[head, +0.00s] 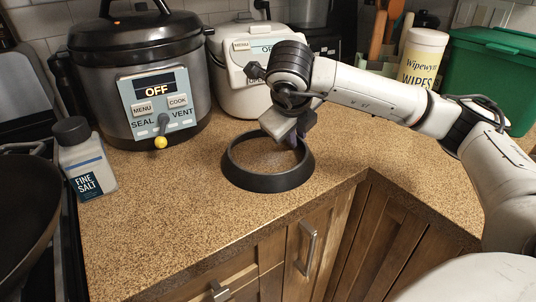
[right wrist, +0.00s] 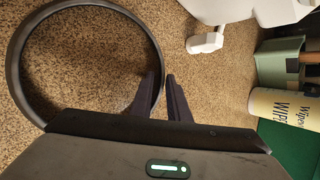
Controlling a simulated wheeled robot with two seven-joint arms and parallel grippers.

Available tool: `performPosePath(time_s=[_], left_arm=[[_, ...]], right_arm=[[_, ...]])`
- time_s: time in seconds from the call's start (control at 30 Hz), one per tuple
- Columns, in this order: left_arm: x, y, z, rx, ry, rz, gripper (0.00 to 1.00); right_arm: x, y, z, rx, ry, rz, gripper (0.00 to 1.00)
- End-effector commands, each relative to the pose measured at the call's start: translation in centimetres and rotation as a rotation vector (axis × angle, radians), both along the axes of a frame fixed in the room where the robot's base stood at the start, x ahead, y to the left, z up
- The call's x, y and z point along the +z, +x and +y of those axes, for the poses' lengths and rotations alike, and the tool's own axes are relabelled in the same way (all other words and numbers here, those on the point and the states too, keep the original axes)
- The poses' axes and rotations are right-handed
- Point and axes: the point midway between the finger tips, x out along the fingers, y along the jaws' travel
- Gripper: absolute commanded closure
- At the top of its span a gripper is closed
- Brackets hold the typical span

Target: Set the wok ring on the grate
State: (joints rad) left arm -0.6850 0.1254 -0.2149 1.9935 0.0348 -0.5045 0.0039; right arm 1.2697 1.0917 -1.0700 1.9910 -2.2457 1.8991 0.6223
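The wok ring (head: 268,183) is a black, open, flared ring lying flat on the speckled counter. It also shows in the right wrist view (right wrist: 80,8). My right gripper (head: 290,138) reaches down to the ring's far right rim. In the right wrist view its two dark fingers (right wrist: 163,80) are close together, one on each side of the ring's wall, and appear shut on it. My left gripper is not in view. A dark stove edge (head: 70,245) shows at the far left; I cannot make out the grate clearly.
A black pan (head: 25,215) and a salt container (head: 87,167) are at the left. A pressure cooker (head: 150,85) and a white cooker (head: 250,60) stand behind. A wipes tub (head: 422,60) and green bin (head: 490,75) are at the right. Counter left of the ring is clear.

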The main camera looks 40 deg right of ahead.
Motion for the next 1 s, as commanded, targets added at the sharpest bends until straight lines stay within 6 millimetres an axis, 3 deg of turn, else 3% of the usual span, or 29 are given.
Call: performPosePath(time_s=[0.07,0.17,0.6,0.87,1.0], left_arm=[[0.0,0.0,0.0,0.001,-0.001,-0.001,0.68],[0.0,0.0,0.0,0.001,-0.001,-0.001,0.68],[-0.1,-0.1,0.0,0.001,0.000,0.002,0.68],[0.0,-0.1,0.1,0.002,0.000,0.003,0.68],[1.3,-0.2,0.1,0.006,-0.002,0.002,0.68]], right_arm=[[0.0,0.0,0.0,0.000,0.000,0.000,0.86],[0.0,0.0,0.0,0.000,0.000,0.000,1.00],[0.6,0.1,0.1,0.000,0.001,-0.006,1.00],[5.1,0.2,0.1,-0.001,0.002,-0.011,1.00],[8.2,0.1,0.0,-0.001,0.000,-0.010,1.00]])
